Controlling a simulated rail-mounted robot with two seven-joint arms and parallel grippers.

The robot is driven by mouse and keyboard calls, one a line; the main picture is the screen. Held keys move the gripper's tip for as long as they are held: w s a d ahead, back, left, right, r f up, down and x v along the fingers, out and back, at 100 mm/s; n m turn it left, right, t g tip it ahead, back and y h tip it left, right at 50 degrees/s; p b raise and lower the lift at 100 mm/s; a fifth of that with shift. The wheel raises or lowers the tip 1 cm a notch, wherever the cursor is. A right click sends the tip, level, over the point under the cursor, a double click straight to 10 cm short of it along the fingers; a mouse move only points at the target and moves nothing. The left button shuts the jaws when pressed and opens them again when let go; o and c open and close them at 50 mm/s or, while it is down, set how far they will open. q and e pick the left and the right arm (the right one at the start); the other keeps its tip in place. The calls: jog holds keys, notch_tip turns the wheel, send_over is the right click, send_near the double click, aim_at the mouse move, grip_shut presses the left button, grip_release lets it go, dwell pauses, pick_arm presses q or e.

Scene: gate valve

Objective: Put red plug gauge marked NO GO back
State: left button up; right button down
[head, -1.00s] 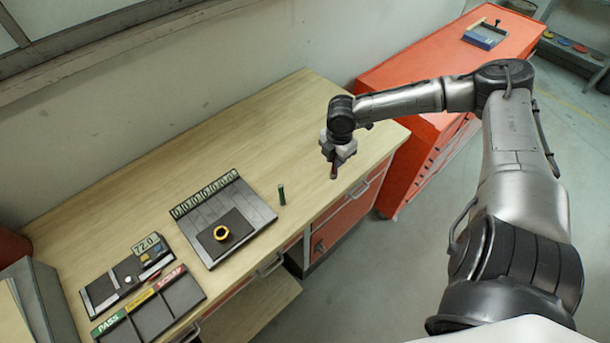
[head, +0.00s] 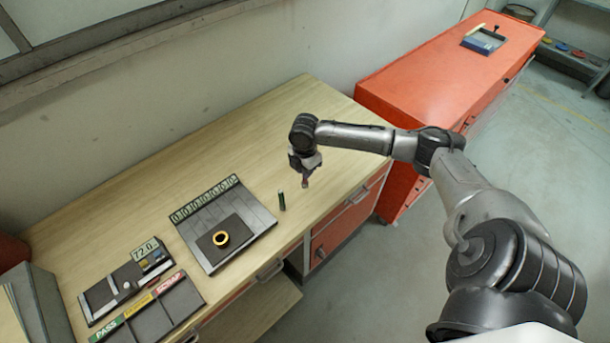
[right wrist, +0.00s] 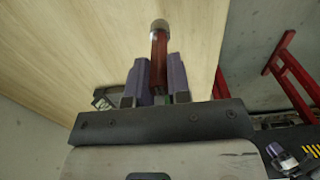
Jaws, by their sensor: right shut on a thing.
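My right gripper (head: 304,176) is above the wooden bench, right of the upright green plug gauge (head: 281,200). In the right wrist view my right gripper (right wrist: 160,85) is shut on the red plug gauge (right wrist: 158,58). The red gauge has a grey metal end (right wrist: 159,26) that points away from the gripper. In the head view only a small bit of the red gauge (head: 305,184) shows under the jaws, and its NO GO marking is not readable. My left gripper is not in view.
A dark fixture board (head: 240,215) with a row of labels carries a brass ring (head: 220,239). A display unit reading 72.0 (head: 146,249) and PASS and SCRAP trays (head: 150,318) are at front left. An orange cabinet (head: 420,85) stands right. The back of the bench is clear.

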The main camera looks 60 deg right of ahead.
jog(key=shift+f, duration=1.65)
jog(key=c, duration=1.1)
grip_release()
jog(key=shift+f, duration=0.1)
